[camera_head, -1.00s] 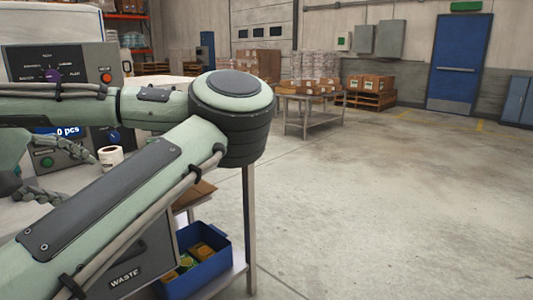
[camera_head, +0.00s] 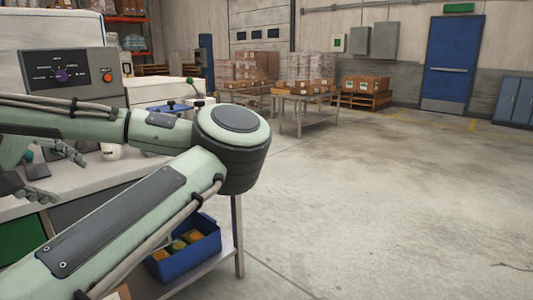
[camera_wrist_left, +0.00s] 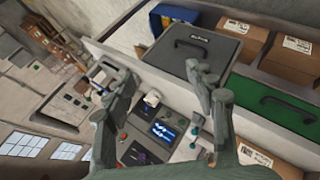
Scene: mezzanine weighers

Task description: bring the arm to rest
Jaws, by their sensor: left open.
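My left arm enters from the lower left of the head view, bends at a dark-banded elbow (camera_head: 232,145), and runs back to the left edge. My left gripper (camera_head: 48,173) is at that edge, partly cut off, with its fingers apart over the bench. In the left wrist view the open gripper (camera_wrist_left: 155,78) has nothing between its fingers. Beyond them are a lit blue screen (camera_wrist_left: 164,133) and a small white roll (camera_wrist_left: 152,98). My right gripper is not in view.
A control panel (camera_head: 98,62) with a purple knob stands on the white bench (camera_head: 60,190). A blue bin (camera_head: 190,262) sits on the shelf below. The wrist view shows a grey drawer (camera_wrist_left: 190,62) and green drawer (camera_wrist_left: 285,112). Open floor (camera_head: 380,190) lies to the right.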

